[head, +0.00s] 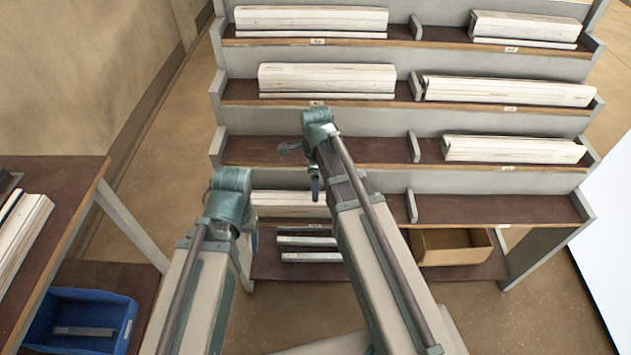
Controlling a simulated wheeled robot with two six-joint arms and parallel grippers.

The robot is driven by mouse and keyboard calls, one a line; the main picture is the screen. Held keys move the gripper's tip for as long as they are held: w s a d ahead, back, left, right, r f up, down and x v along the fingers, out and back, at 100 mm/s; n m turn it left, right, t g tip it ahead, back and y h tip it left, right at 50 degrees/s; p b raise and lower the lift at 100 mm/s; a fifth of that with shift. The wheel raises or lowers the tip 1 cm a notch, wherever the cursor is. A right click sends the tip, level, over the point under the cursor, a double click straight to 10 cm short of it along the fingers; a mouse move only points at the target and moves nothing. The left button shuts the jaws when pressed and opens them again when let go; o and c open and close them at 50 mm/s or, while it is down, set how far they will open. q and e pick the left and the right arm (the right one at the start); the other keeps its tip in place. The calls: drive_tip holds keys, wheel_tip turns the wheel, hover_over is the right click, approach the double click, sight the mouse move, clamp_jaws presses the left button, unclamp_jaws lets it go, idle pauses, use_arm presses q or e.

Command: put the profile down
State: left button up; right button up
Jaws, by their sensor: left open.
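White profiles lie in stacks on the rack, such as the upper left stack (311,19) and the middle left stack (327,78). I cannot tell which profile the task means. My left gripper (247,278) is open, low in front of the rack, mostly hidden behind my left arm; no profile shows between its fingers. Grey bars (308,242) lie on the rack's lowest level, partly hidden by that arm.
The stepped rack (560,207) has low dividers and a bare shelf stretch at lower right. A cardboard box (450,255) stands on its lowest level. At left, a bench (62,170) holds white profiles; below it a blue bin (112,299) holds a grey strip.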

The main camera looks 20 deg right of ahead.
wheel_tip(320, 180, up, 5)
drive_tip(key=p, duration=0.3)
drive_tip(key=shift+f+p, duration=0.1)
drive_tip(key=shift+p, duration=0.2)
